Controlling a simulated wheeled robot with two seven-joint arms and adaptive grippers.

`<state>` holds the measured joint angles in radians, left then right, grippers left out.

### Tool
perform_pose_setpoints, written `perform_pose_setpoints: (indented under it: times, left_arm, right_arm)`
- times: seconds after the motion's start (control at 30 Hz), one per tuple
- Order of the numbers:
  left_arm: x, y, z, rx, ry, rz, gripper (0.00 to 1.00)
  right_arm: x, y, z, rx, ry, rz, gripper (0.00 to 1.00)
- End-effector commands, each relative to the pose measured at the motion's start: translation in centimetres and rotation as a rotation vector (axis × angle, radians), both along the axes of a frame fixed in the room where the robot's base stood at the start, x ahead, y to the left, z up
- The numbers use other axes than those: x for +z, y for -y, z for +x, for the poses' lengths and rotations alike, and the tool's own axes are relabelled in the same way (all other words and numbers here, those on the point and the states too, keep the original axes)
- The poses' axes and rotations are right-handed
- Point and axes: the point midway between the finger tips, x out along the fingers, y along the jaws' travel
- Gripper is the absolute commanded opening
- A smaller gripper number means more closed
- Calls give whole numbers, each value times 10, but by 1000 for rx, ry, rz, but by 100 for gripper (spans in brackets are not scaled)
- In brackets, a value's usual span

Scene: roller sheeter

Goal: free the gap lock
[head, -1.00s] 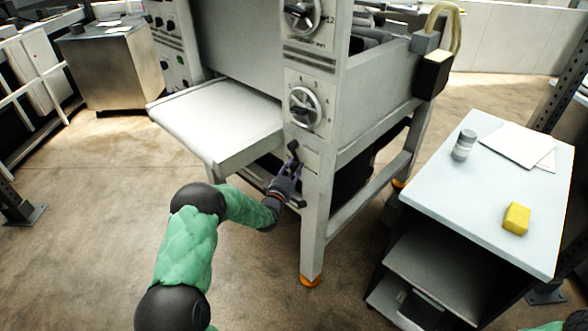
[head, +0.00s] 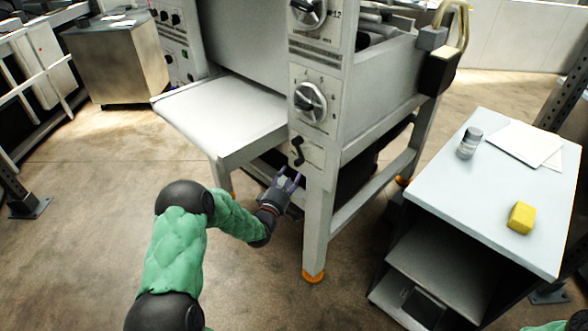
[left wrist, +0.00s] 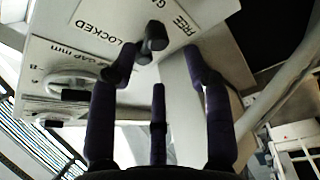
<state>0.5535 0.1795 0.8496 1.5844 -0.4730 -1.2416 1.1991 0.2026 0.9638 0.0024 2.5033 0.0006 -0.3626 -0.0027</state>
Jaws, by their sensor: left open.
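The gap lock lever (head: 298,152) is a small black handle on the machine's front panel, below the lower dial. In the left wrist view the lever (left wrist: 153,40) sits between the printed words LOCKED, on the left, and FREE, on the right. I cannot tell for sure which word it points to. My left gripper (head: 287,176) is just below the lever, open and empty, with its purple fingers pointing up at it. In the left wrist view the fingers (left wrist: 162,75) spread below the lever, and a gap seems to separate them from it. My right gripper is out of view.
The lower dial (head: 310,102) is above the lever. The sheeter's white table (head: 225,115) juts out to the left, above my forearm. A machine leg (head: 316,230) stands right of my gripper. A side table (head: 480,200) with a yellow block (head: 521,218) and jar (head: 469,142) is at right.

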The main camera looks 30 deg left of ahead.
Motion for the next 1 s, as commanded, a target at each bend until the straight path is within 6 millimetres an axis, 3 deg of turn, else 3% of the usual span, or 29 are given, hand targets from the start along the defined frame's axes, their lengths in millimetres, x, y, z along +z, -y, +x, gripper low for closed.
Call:
perform_pose_setpoints:
  times: [0.1, 0.33, 1.0]
  left_arm:
    - [-2, 2, -22, 3, -2, 0, 50]
    - [-5, 6, -45, 2, -1, 0, 50]
    - [-5, 7, -49, 1, -1, 1, 50]
  right_arm:
    - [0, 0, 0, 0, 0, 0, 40]
    - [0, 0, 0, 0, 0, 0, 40]
    - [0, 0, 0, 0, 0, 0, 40]
